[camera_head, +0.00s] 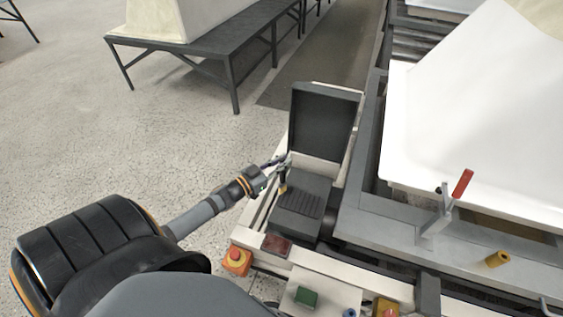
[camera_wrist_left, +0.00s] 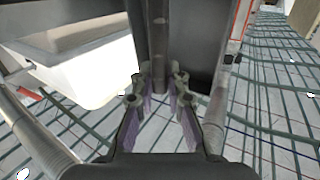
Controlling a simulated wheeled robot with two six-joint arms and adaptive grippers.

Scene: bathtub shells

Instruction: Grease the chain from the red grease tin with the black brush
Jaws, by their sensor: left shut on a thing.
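My left gripper (camera_head: 275,172) reaches in from the left and hangs at the left edge of the dark console. It is shut on a slim dark thing with a small yellowish end (camera_head: 283,187), apparently the black brush. In the left wrist view a dark rod (camera_wrist_left: 158,45) runs up between the fingers (camera_wrist_left: 160,100), its far end unclear. I cannot make out the red grease tin or the chain for certain. My right gripper is not in view.
An emergency stop (camera_head: 236,257), a green block (camera_head: 305,297) and a red-handled clamp (camera_head: 461,184) are nearby. A white tub shell (camera_head: 480,110) fills the right; open floor lies left.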

